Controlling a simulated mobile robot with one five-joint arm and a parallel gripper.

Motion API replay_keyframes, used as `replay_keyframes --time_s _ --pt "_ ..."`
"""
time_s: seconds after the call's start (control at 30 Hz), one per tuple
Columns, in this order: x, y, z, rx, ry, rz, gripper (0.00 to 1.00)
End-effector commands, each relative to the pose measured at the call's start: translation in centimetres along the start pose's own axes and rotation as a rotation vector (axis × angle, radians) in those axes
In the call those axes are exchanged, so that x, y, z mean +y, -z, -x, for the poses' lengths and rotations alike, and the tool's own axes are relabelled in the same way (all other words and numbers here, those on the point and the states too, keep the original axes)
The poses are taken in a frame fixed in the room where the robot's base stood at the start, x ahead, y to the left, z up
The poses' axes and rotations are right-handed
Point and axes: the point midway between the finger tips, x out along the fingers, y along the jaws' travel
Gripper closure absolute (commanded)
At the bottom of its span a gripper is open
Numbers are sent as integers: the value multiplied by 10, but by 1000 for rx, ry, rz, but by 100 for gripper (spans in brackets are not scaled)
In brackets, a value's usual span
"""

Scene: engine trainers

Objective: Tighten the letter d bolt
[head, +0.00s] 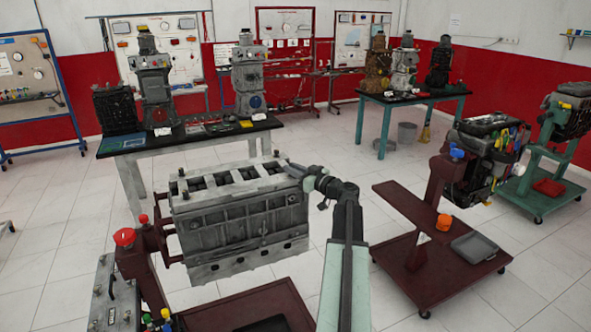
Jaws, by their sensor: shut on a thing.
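A grey engine block (240,215) is mounted on a dark red stand, with a row of dark openings along its top. Small stud-like bolts (181,173) stand up at its top left corner, and another small one (276,154) at the far right corner. No letters are legible, so I cannot tell which bolt is d. My gripper (308,180) is at the right end of the block's top. It is shut on a small dark grey thing (293,169) that reaches left to the block's top edge. I cannot tell what this thing is or whether it touches a bolt.
The block's dark red stand (150,275) has a red knob (124,237) at left. To the right, another dark red stand (415,225) carries an engine, an orange object (444,222) and a grey tray (475,246). Tables with engines stand behind. Tiled floor between is clear.

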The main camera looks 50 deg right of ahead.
Motion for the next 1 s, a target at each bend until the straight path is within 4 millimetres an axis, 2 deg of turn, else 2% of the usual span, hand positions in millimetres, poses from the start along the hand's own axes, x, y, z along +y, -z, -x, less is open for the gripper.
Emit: replay_keyframes --time_s 0.6,1.0 --pt "-3 0 0 -1 -520 0 100" --pt "-1 0 -1 0 -764 0 100"
